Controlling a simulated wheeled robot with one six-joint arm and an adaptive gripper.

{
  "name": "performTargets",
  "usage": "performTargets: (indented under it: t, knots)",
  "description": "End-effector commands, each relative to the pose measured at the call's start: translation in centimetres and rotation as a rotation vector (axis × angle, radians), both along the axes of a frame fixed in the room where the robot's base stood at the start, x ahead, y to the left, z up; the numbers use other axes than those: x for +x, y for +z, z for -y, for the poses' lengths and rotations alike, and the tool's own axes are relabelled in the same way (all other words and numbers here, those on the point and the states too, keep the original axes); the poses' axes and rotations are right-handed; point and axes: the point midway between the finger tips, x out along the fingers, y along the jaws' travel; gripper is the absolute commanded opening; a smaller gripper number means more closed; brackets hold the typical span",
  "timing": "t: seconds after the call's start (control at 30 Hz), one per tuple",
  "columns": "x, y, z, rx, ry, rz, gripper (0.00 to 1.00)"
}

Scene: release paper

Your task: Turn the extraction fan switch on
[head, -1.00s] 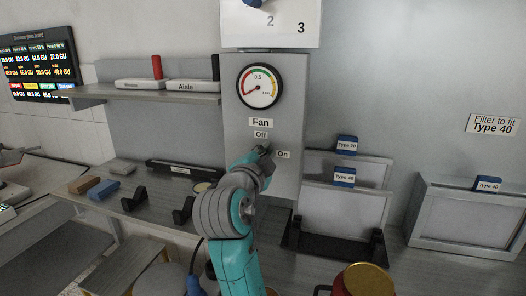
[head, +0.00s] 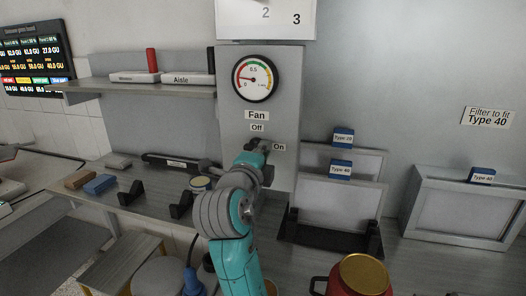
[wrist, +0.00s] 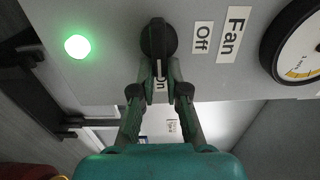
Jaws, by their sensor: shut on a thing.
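The fan switch (wrist: 157,40) is a black rotary knob with a bar handle on the grey panel (head: 290,90). In the wrist view its handle points at the On label (wrist: 159,84), away from the Off label (wrist: 202,38). My gripper (wrist: 158,72) is shut on the knob's handle, one finger on each side. In the head view my gripper (head: 257,150) is at the panel below the Off label (head: 257,127), beside the On label (head: 279,147), and hides most of the knob. A round green lamp (wrist: 77,46) glows near the knob.
Framed filters (head: 340,205) stand in a black rack right of my arm. A red jar with a gold lid (head: 364,275) is in front. A shelf (head: 140,88) juts out at left.

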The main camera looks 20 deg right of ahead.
Motion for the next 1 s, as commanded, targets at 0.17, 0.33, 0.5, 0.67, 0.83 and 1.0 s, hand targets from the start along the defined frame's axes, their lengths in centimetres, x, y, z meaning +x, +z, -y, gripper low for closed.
performTargets:
  t: [0.17,0.33,0.5,0.67,0.83,1.0]
  knots:
    - [0.21,0.01,-0.10,0.007,0.005,0.006,0.00]
    - [0.22,0.03,-0.11,0.006,0.005,0.006,0.00]
    - [0.22,0.04,-0.12,0.005,0.006,0.006,0.33]
    - [0.16,0.02,-0.10,0.006,0.004,0.006,0.39]
    - [0.10,0.03,-0.07,0.005,0.003,0.005,0.39]
    - [-0.25,0.03,-0.34,0.005,0.003,0.005,0.39]
